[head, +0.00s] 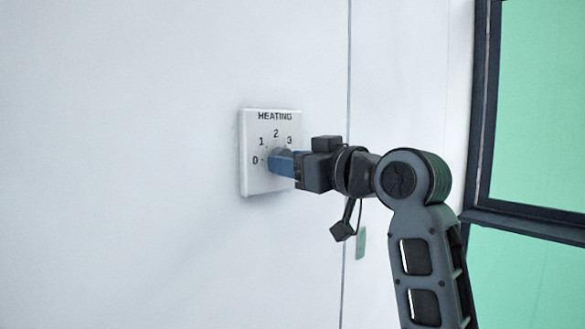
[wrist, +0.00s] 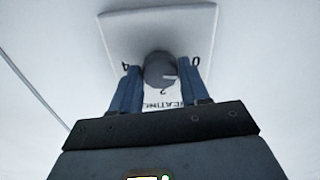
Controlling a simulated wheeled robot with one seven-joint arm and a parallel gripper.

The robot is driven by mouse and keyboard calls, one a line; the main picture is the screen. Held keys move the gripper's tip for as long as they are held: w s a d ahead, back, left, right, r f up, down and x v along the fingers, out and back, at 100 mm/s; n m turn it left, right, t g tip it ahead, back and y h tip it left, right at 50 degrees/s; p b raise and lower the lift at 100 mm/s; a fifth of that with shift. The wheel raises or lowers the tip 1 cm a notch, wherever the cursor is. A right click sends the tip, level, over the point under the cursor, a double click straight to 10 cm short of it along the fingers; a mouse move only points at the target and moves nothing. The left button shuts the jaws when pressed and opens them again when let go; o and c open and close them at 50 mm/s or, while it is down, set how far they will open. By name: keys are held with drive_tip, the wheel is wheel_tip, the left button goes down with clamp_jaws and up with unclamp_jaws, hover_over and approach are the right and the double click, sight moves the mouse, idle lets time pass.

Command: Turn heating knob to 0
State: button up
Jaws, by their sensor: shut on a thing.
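The white heating panel (head: 254,183) is on the wall in the head view, with the word HEATING on top and the digits 0, 1, 2 and 3 readable. The grey round knob (head: 279,151) is mostly hidden there behind the blue fingers of my gripper (head: 272,162). In the wrist view the panel (wrist: 125,22) appears upside down, with 0 at right, 4 at left and 2 below the knob (wrist: 158,66). My gripper (wrist: 158,76) is shut on the knob, one finger on each side. A white mark on the knob points to the right, between 2 and 0; the 1 is hidden.
The wall (head: 120,160) around the panel is bare and pale, with a vertical seam to the panel's right. A small green plate (head: 361,243) is low beside the seam. A dark-framed window (head: 540,110) with green panes stands at the right.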

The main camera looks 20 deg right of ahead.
drive_tip(key=shift+f+n, duration=0.15)
drive_tip(key=shift+n, duration=0.65)
drive_tip(key=shift+b, duration=0.3)
drive_tip(key=o, duration=1.1)
drive_tip(key=shift+c, duration=0.2)
drive_tip(key=b+v, duration=0.1)
drive_tip(key=v, duration=0.6)
drive_tip(key=shift+s+d, duration=0.15)
drive_tip(key=shift+s, duration=0.2)
